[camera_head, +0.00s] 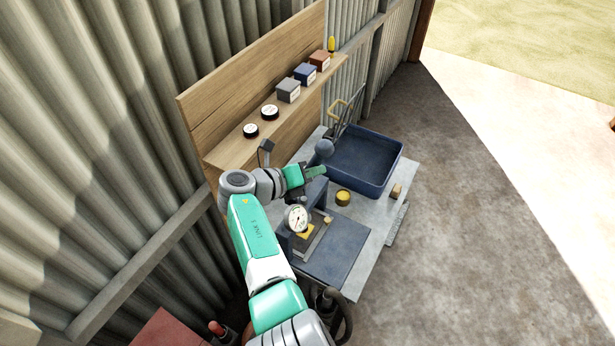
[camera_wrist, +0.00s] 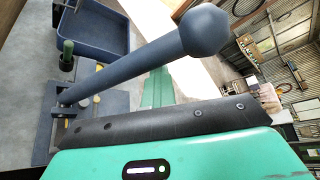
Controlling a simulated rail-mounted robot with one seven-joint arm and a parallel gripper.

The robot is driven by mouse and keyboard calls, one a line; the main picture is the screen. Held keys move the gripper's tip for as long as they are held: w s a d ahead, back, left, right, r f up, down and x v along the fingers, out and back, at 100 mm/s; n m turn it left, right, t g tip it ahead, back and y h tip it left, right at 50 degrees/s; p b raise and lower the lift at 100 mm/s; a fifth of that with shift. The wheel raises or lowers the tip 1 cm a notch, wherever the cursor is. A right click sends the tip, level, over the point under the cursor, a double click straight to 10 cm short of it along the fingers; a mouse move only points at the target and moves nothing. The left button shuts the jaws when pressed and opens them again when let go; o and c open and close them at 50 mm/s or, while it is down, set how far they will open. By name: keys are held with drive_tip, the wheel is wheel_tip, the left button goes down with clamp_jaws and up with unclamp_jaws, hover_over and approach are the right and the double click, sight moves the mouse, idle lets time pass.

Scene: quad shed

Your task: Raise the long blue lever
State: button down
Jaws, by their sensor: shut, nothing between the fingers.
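The long blue lever (camera_wrist: 130,68) spans the wrist view, rising from a blue base at the left to a round ball knob (camera_wrist: 205,30) at upper right. In the head view its ball knob (camera_head: 325,147) shows just beyond my gripper; most of the shaft is hidden there. My gripper (camera_head: 318,171) is shut and empty, above the bench close to the knob. In the wrist view the green fingers of my gripper (camera_wrist: 156,88) lie just below the shaft in the picture. I cannot tell whether they touch it.
A blue tray (camera_head: 398,160) stands on the grey bench behind. A wooden shelf (camera_head: 232,152) with several boxes runs along the wall. Concrete floor (camera_head: 470,240) is clear at right.

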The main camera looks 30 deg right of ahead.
drive_tip(key=shift+w+a+r, duration=0.1)
drive_tip(key=shift+w+a, duration=0.05)
drive_tip(key=shift+a, duration=0.05)
idle(0.3)
drive_tip(key=s+d+p, duration=0.1)
drive_tip(key=s+p, duration=0.3)
drive_tip(key=p, duration=0.3)
drive_tip(key=a, duration=0.9)
drive_tip(key=shift+s, duration=0.25)
